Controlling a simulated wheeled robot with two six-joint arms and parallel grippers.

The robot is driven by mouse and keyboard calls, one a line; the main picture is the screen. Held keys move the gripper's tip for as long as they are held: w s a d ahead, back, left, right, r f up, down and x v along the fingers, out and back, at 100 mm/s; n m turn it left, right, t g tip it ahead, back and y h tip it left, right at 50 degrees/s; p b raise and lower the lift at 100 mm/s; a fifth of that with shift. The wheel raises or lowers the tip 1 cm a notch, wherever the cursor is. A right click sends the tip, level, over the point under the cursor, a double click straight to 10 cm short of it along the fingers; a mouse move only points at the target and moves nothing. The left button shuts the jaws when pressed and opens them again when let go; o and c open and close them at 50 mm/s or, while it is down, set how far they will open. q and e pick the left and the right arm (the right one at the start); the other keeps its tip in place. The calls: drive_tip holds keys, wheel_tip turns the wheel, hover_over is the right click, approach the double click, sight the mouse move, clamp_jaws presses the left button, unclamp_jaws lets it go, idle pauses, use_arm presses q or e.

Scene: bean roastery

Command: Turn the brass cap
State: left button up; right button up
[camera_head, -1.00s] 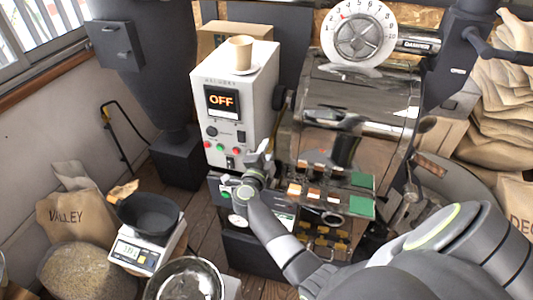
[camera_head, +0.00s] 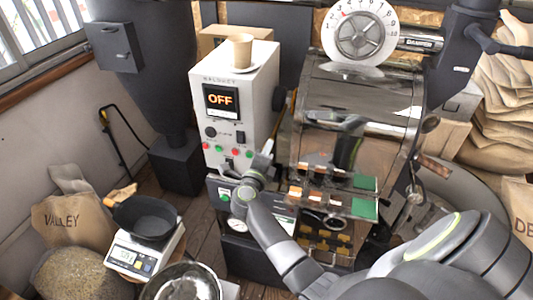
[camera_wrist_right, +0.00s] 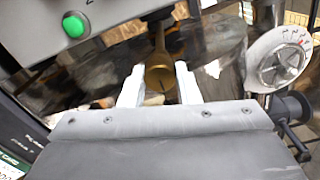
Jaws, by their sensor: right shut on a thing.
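The brass cap (camera_wrist_right: 162,74) is a round, dull gold knob on a stem, in the right wrist view between the two white fingers of my right gripper (camera_wrist_right: 159,82). The gripper is shut on it. In the head view my right gripper (camera_head: 265,157) reaches in front of the roaster, beside the lower right of the white control box, and hides the cap. My left gripper does not show.
The white control box (camera_head: 258,100) reads OFF and carries a paper cup (camera_head: 242,50). The polished roaster drum (camera_head: 365,95) stands close on the right. A scale (camera_head: 128,258) with a black pan (camera_head: 146,220) and a metal bowl (camera_head: 183,284) stand lower left.

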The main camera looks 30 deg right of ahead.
drive_tip(key=shift+r, duration=0.15)
drive_tip(key=o, duration=1)
drive_tip(key=shift+w, duration=0.1)
drive_tip(key=shift+f, duration=0.2)
